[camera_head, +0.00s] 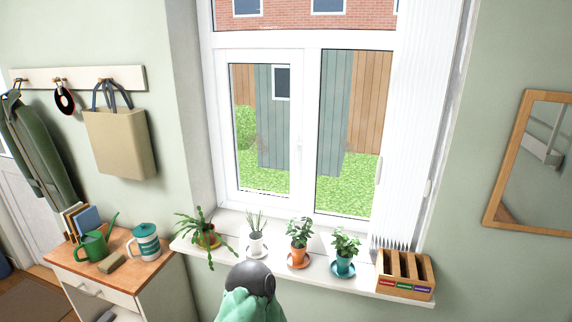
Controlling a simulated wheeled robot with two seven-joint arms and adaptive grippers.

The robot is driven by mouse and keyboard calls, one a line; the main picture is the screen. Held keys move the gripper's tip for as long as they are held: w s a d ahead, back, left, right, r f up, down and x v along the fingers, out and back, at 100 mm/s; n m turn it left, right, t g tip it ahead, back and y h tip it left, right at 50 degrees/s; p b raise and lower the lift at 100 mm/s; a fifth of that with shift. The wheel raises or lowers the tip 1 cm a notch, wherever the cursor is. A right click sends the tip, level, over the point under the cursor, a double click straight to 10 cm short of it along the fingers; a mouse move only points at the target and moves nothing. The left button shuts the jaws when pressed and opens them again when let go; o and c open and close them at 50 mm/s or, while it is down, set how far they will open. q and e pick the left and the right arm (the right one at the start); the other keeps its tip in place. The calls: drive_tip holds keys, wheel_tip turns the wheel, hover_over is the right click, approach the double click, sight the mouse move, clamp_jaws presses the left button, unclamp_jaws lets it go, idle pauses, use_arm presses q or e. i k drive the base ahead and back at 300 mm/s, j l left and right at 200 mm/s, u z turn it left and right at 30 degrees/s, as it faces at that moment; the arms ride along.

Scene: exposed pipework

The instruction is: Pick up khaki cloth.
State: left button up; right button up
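A small khaki folded piece (111,263), which looks like the khaki cloth, lies on the wooden top of the cabinet (150,262) at the lower left. It lies in front of a green watering can (93,246) and a white-and-teal lidded jug (146,242). Nothing covers it. No gripper fingers show in the head view, so neither gripper can be placed relative to the cloth.
A dark rounded shape (250,281) with crumpled mint-green material (247,308) rises at the bottom centre; I cannot tell what it is. Potted plants and a slotted wooden box (405,274) line the windowsill. A tan bag (120,143) hangs above the cabinet, whose front right corner is clear.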

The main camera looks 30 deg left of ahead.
sight(116, 259)
drive_tip(key=u, duration=0.4)
drive_tip(key=j+u, duration=0.1)
drive_tip(key=u, duration=0.7)
drive_tip(key=j+u, duration=0.15)
drive_tip(key=u, duration=0.7)
drive_tip(key=k+l+u, duration=0.1)
drive_tip(key=u, duration=0.2)
drive_tip(key=i+j+z, duration=0.15)
drive_tip(key=i+j, duration=2.55)
drive_tip(key=j, duration=0.15)
drive_tip(key=i+j+z, duration=0.1)
drive_tip(key=z, duration=1.9)
drive_tip(key=i+j, duration=0.05)
drive_tip(key=j, duration=0.05)
